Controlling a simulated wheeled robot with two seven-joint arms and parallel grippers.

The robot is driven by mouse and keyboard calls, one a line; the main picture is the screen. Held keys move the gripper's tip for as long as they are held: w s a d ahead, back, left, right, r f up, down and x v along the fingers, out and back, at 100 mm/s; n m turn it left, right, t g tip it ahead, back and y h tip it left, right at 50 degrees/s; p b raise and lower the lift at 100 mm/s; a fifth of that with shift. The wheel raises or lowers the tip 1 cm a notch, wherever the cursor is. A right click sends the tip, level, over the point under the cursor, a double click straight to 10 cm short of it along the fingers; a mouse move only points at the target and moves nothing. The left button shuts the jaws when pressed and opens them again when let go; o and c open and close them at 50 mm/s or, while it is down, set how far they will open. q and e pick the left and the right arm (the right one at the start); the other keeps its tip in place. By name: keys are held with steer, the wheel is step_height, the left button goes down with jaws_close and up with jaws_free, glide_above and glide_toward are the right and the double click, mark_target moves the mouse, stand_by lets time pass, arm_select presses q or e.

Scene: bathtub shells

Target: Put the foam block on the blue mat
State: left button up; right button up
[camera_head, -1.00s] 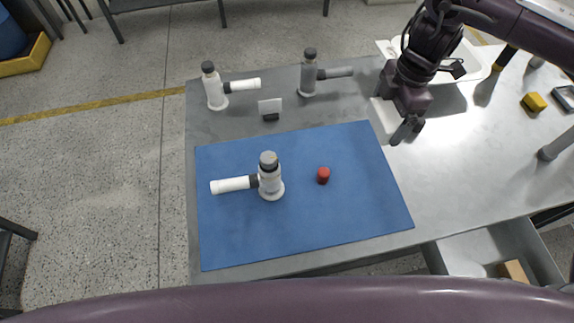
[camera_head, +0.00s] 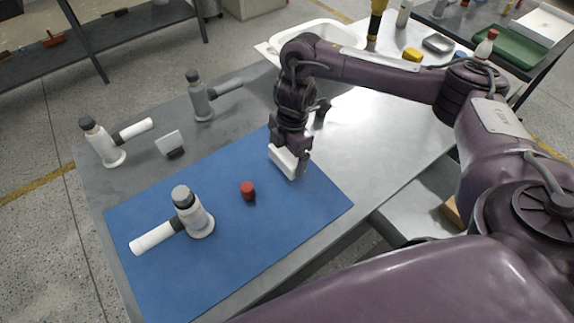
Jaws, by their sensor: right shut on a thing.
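The white foam block (camera_head: 284,161) is in my right gripper (camera_head: 291,157), over the far right part of the blue mat (camera_head: 275,230). My right gripper points down and is shut on the block; the fingers hide part of it. I cannot tell whether the block's underside touches the mat or hangs just above it. The blue mat lies flat on the grey table. My left gripper is not in view.
On the mat stand a red cylinder (camera_head: 248,190) and a white fitting with a grey cap (camera_head: 190,213). Two similar fittings (camera_head: 103,143) (camera_head: 200,97) and a small white card holder (camera_head: 170,144) stand behind it. The mat's right front part is clear.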

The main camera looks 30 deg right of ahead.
mark_target(287, 164)
step_height(287, 164, down, 4)
steer(key=shift+r+b, duration=0.15)
steer(key=shift+b, duration=0.5)
steer(key=shift+f, duration=0.2)
steer(key=o, duration=0.7)
steer(key=r+p, duration=0.1)
steer(key=r, duration=0.3)
steer(key=d+r+p, duration=0.1)
steer(key=r, duration=0.3)
steer(key=r+p, duration=0.2)
steer(key=r, duration=0.2)
steer(key=shift+w+d+r, duration=0.1)
steer(key=shift+d+r, duration=0.05)
steer(key=shift+d, duration=0.1)
